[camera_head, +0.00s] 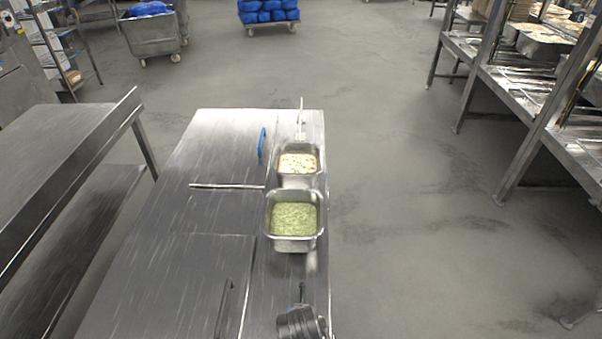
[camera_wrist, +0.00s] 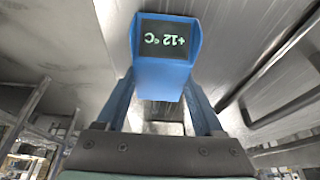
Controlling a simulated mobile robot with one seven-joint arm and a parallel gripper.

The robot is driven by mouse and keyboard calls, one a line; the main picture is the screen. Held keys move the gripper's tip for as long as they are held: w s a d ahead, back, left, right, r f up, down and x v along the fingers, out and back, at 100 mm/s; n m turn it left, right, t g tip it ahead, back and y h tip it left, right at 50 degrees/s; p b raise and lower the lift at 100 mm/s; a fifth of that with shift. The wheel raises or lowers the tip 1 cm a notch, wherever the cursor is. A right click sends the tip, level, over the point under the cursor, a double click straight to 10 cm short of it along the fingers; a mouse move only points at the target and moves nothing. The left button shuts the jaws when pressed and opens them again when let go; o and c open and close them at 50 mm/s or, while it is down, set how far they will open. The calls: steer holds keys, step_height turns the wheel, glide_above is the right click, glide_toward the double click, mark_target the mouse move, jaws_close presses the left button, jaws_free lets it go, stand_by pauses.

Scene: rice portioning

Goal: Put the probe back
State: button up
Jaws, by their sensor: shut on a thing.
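A blue probe (camera_wrist: 165,75) fills the upper middle of the wrist view. Its dark display reads +12 °C in green, upside down in the picture. My gripper (camera_wrist: 162,88) is shut on the probe's body, with one blue finger on each side. The probe's lower end is not clear to see. In the head view I cannot make out the held probe or its holder for certain.
The steel counter (camera_head: 190,215) bears a pan of green food (camera_head: 293,217) and a pan of pale food (camera_head: 297,163). A slim blue object (camera_head: 262,142) and a thin rod (camera_head: 226,187) lie left of them. A dark rounded thing (camera_head: 300,322) is at the near edge.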

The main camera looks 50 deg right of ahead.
steer(key=shift+f, duration=0.2)
steer(key=o, duration=1.4)
steer(key=shift+c, duration=0.2)
steer(key=shift+r, duration=0.1)
steer(key=shift+r, duration=0.25)
steer(key=v, duration=1.1)
steer(key=shift+a+r, duration=0.15)
steer(key=shift+r, duration=0.2)
steer(key=shift+s, duration=0.1)
